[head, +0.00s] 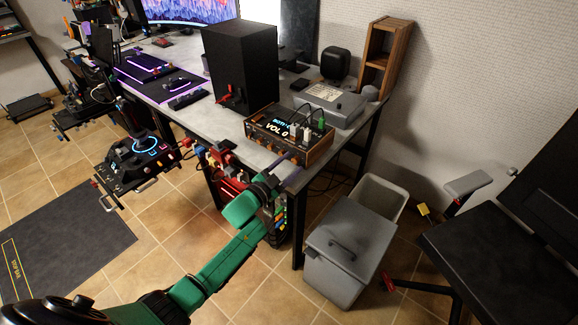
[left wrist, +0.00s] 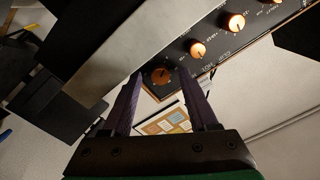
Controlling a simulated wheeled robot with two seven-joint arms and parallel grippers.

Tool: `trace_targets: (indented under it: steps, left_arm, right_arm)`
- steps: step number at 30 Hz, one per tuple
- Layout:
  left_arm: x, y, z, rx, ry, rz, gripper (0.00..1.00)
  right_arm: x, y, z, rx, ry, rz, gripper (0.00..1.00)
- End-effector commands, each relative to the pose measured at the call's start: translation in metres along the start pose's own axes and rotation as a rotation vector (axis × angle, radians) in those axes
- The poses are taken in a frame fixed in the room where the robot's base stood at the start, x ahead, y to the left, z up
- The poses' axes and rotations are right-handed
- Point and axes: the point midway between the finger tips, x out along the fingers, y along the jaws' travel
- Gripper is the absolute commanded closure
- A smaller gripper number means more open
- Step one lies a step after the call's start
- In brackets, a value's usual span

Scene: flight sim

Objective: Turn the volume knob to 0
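The amplifier (head: 318,155) is a wood-sided box at the front edge of the grey desk. In the left wrist view a dark round knob (left wrist: 159,75) with an orange mark sits at the end of the panel, beside a row of lit orange knobs (left wrist: 198,49). My left gripper (left wrist: 160,76) points at this dark knob, with one purple finger on each side and a visible gap between them. Contact with the knob is hard to tell. In the head view my left gripper (head: 288,158) is at the amplifier's front. My right gripper is not in view.
A black speaker (head: 240,65) stands behind and left of the amplifier. A grey device (head: 333,102) and a wooden shelf (head: 384,58) are further back. A joystick panel (head: 140,160) is at the left. A grey bin (head: 345,250) stands below right, near a black chair (head: 500,240).

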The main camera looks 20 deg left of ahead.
Motion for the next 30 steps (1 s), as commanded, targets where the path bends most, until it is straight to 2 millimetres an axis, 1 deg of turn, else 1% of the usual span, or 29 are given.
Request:
trace_targets:
  steps: [4,8,14,18,21,25,30]
  left_arm:
    - [-0.007,0.000,0.000,0.000,0.000,0.000,0.41]
    - [-0.028,0.000,0.000,0.001,-0.001,0.001,0.41]
    - [-0.079,0.001,0.001,0.000,-0.003,0.002,0.41]
    - [-0.116,0.001,0.001,-0.001,-0.003,0.002,0.41]
    - [-0.135,0.001,0.001,-0.002,-0.003,0.001,0.41]
    - [-0.145,0.000,0.000,0.000,-0.001,0.000,0.41]
    - [-0.146,0.000,0.000,0.000,0.000,0.000,0.41]
  right_arm:
    - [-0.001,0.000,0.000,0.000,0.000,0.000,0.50]
    - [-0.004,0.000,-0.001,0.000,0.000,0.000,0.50]
    - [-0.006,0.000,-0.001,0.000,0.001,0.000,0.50]
    - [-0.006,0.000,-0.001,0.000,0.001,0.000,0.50]
    - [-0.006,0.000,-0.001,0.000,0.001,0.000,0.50]
    - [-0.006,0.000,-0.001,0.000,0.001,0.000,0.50]
    - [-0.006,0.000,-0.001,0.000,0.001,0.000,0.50]
